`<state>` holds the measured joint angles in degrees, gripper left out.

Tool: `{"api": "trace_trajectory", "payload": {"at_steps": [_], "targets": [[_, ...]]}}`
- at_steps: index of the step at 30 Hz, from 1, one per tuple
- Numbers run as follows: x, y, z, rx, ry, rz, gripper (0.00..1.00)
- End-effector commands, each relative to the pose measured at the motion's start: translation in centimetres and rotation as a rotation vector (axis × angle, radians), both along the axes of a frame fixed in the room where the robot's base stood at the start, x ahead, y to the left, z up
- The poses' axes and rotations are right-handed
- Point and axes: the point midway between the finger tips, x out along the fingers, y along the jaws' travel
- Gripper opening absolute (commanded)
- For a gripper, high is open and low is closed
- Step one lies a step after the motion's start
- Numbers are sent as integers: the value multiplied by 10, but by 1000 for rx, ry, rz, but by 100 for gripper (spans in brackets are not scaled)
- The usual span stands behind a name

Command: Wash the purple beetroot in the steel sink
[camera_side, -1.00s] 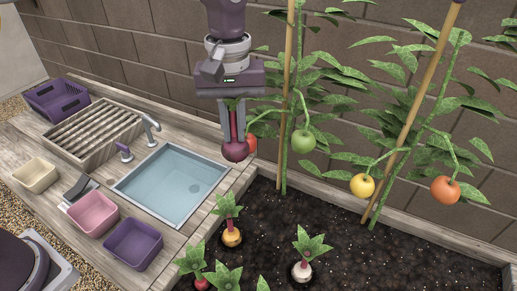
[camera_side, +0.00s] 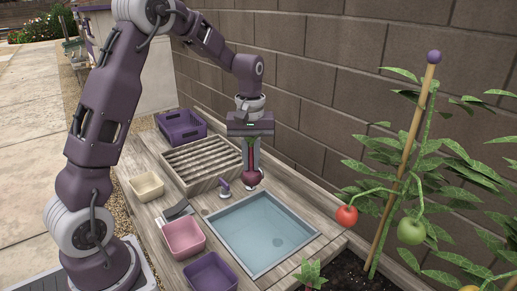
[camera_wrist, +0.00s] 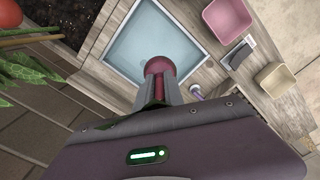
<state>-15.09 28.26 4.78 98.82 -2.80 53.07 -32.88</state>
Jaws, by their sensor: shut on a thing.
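My gripper (camera_side: 251,168) is shut on the purple beetroot (camera_side: 252,177), which hangs below the fingers with its red stems and green leaves up between them. In the wrist view the round beetroot (camera_wrist: 158,66) sits at the fingertips, in front of the sink's edge. The steel sink (camera_side: 250,230) holds pale blue water. In the side view the beetroot is at the sink's far edge, just right of the purple tap handle (camera_side: 223,187). The spout is mostly hidden behind my gripper. I cannot tell the beetroot's exact height above the sink.
A slatted wooden rack (camera_side: 215,160) and purple crate (camera_side: 181,126) stand left of the sink. Cream (camera_side: 147,187), pink (camera_side: 184,238) and purple (camera_side: 210,273) bins line the near side. A block wall (camera_side: 320,100) runs behind. Tomato plants (camera_side: 410,190) stand right.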

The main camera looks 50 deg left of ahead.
Motion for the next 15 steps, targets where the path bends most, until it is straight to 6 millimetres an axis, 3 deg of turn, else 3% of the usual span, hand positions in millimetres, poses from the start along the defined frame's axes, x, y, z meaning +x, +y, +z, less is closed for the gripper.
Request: {"api": "trace_trajectory", "payload": {"at_steps": [6,15], "targets": [[-1,-1,-49,-1,3,-1,0],[0,-1,-82,-2,3,-1,0]]}}
